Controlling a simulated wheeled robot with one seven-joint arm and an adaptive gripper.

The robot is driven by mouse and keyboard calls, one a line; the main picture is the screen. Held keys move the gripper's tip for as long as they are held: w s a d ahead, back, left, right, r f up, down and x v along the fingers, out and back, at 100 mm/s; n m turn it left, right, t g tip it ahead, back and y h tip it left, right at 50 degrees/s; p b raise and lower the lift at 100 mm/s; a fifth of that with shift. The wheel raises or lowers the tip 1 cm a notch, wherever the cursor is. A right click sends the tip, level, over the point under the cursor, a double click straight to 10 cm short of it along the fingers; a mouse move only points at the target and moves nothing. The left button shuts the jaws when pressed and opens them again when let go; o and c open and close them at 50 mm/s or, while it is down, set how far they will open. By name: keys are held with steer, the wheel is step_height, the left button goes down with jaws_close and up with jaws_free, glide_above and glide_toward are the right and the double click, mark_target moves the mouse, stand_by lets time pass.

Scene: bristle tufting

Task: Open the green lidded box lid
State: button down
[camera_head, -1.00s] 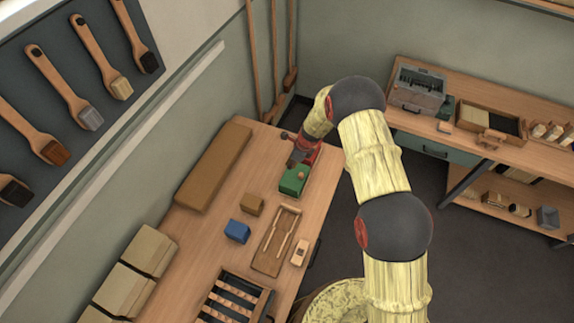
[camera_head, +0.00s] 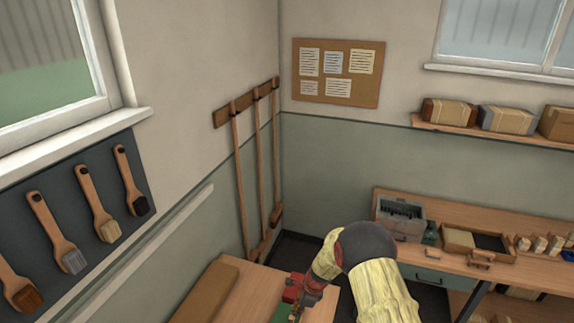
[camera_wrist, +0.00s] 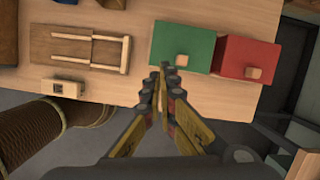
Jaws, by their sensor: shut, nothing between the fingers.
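The green lidded box (camera_wrist: 190,40) stands on the wooden bench, its lid looking closed, with a small wooden knob (camera_wrist: 182,60) on top. In the head view only part of the green box (camera_head: 282,313) shows at the bottom edge. A red box (camera_wrist: 247,55) with a similar knob stands right beside it in the wrist view. My gripper (camera_wrist: 163,68) is shut and empty. Its fingertips overlap the green box's near left edge in the wrist view, left of the knob; I cannot tell whether they touch it.
A wooden tray (camera_wrist: 60,50) with rods and a small pale wooden block (camera_wrist: 64,86) lie left of the green box. The bench edge runs close in front of the boxes. A second bench (camera_head: 440,262) with a grey toolbox (camera_head: 400,220) stands at the right of the head view.

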steer(key=s+f+n+g, duration=0.1)
steer(key=s+n, duration=0.2)
steer(key=s, duration=0.2)
steer(key=s+d+r+n+h+b, duration=0.1)
steer(key=s+d+r+n+b, duration=0.25)
steer(key=s+r+n, duration=0.2)
steer(key=s+d+r+n+g+b, duration=0.1)
steer(key=s+d+r+n+b, duration=0.1)
steer(key=s+r+n+b, duration=0.3)
steer(key=s+d+r+n+h+b, duration=0.1)
steer(key=s+d+r+n+b, duration=0.15)
steer(key=s+r, duration=0.35)
steer(key=s+d+r+n+t+h+b, duration=0.1)
steer(key=s+d+t+b, duration=0.5)
steer(key=s+b, duration=0.8)
steer(key=d+r+n+b, duration=0.1)
steer(key=n+b, duration=0.1)
steer(key=b, duration=0.3)
steer(key=shift+s+n+t, duration=0.2)
steer(key=shift+n+t, duration=0.1)
steer(key=shift+t, duration=0.1)
steer(key=shift+r, duration=0.1)
